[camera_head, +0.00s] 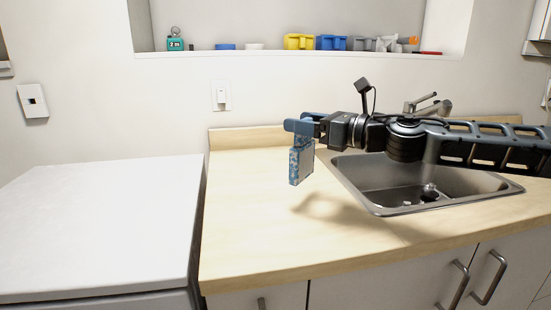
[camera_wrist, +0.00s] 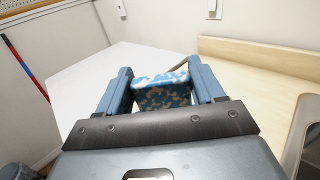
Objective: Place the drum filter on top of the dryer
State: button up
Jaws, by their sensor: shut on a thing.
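The drum filter (camera_head: 301,163) is a flat, blue-and-white mottled block. My gripper (camera_head: 303,129) is shut on it and holds it above the wooden counter, left of the sink. In the wrist view the drum filter (camera_wrist: 161,90) sits between the two blue fingers of my gripper (camera_wrist: 163,88). The dryer (camera_head: 100,220) is the white, flat-topped box at the left in the head view, and its visible top is bare. The dryer top (camera_wrist: 80,75) also shows beyond the fingers in the wrist view. The drum filter is apart from the dryer, to its right.
The wooden counter (camera_head: 245,225) has a raised back edge and stands beside the dryer with a narrow gap. A metal sink (camera_head: 375,190) with a faucet (camera_head: 428,105) lies right. A wall shelf (camera_head: 270,52) with several small items is above. The counter's left part is clear.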

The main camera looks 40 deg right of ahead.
aim_at(290, 159)
jog(key=w+a+f, duration=0.3)
jog(key=a+f, duration=0.1)
jog(key=f, duration=0.3)
jog(key=shift+w+a+f+p, duration=0.3)
jog(key=shift+a+p, duration=0.05)
jog(key=shift+a, duration=0.05)
jog(key=shift+f, duration=0.15)
jog(key=o, duration=1.3)
jog(key=shift+o, duration=0.2)
jog(key=shift+s, duration=0.15)
jog(key=s+d+b, duration=0.2)
jog(key=s, duration=0.9)
jog(key=shift+s+d+r, duration=0.15)
jog(key=shift+s+r, duration=0.05)
jog(key=shift+s, duration=0.05)
